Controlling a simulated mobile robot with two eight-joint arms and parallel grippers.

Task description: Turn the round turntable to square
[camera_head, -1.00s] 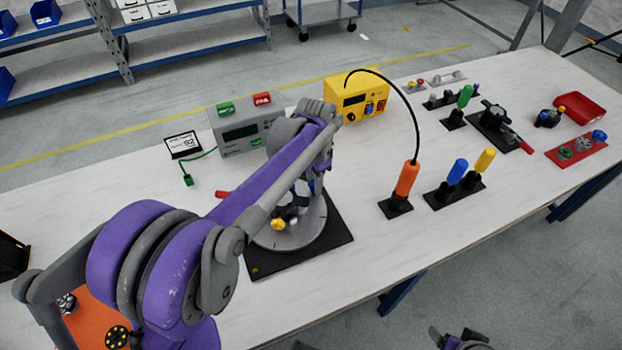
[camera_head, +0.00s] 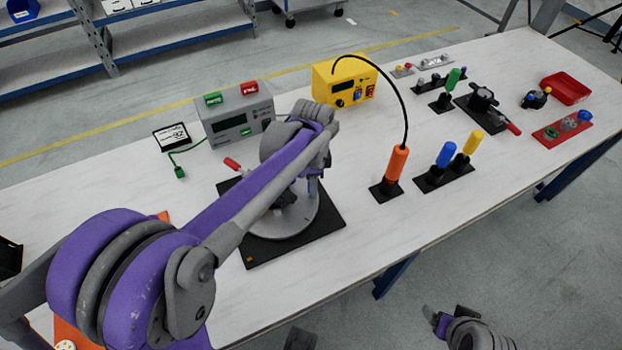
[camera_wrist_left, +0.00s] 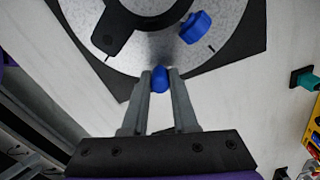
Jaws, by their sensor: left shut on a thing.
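The turntable (camera_head: 305,218) is a round grey disc on a square black base plate (camera_head: 330,222), left of centre on the table. The disc (camera_wrist_left: 90,60) fills the top of the left wrist view, with a black fitting (camera_wrist_left: 125,28) and a blue knob (camera_wrist_left: 195,27) on it. A red handle (camera_head: 232,164) shows at its left. My left gripper (camera_wrist_left: 160,80) is shut on a small blue peg near the disc's edge. In the head view my arm hides much of the disc and the grip. My right gripper (camera_head: 448,318) is low at the bottom, its jaws unclear.
Behind the turntable stand a grey meter box (camera_head: 235,122) and a yellow box (camera_head: 344,82) with a black cable to an orange handle (camera_head: 395,168). Blue (camera_head: 446,154) and yellow (camera_head: 473,142) handles stand to the right. Bare tabletop lies in front of the turntable.

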